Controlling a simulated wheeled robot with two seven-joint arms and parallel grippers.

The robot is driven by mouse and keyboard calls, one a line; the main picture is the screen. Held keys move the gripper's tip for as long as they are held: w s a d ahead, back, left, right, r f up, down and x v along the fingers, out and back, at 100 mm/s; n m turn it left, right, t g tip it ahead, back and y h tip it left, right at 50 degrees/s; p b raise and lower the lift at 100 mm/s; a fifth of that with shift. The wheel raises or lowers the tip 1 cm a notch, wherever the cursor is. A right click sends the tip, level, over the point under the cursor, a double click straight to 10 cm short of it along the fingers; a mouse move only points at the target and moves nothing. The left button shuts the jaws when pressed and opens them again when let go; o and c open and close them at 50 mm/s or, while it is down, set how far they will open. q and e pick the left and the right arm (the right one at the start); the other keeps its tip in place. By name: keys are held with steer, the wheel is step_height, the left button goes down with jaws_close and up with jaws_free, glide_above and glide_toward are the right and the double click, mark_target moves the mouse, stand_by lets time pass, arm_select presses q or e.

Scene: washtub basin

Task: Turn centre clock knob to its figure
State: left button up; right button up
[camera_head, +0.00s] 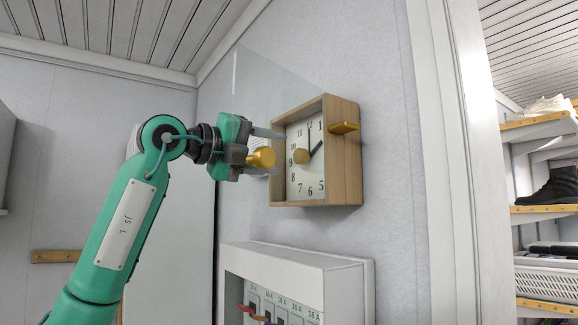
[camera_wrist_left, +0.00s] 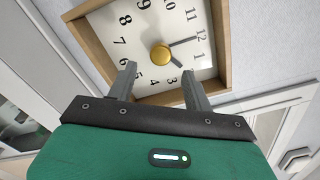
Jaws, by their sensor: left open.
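The clock (camera_head: 354,165) is a square wooden box with a white numbered face on the wall. Its centre gold knob (camera_head: 301,157) also shows in the left wrist view (camera_wrist_left: 161,54). My left gripper (camera_head: 270,152) is open in front of the face. In the left wrist view its fingertips (camera_wrist_left: 158,78) stand apart, with the knob beyond the gap between them. No contact with the knob shows. My right gripper is not in view.
Another gold knob (camera_head: 262,158) overlaps my left fingers in the head view; its mounting is hidden. A gold tab (camera_head: 344,128) sticks out of the clock's right side. A white breaker box (camera_head: 300,262) is below, with shelves (camera_head: 542,209) at right.

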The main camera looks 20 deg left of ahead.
arm_select(q)
steer(key=b+v, duration=0.2)
steer(key=v, duration=0.5)
steer(key=shift+s+a, duration=0.2)
steer(key=shift+s, duration=0.05)
steer(key=shift+f, duration=0.1)
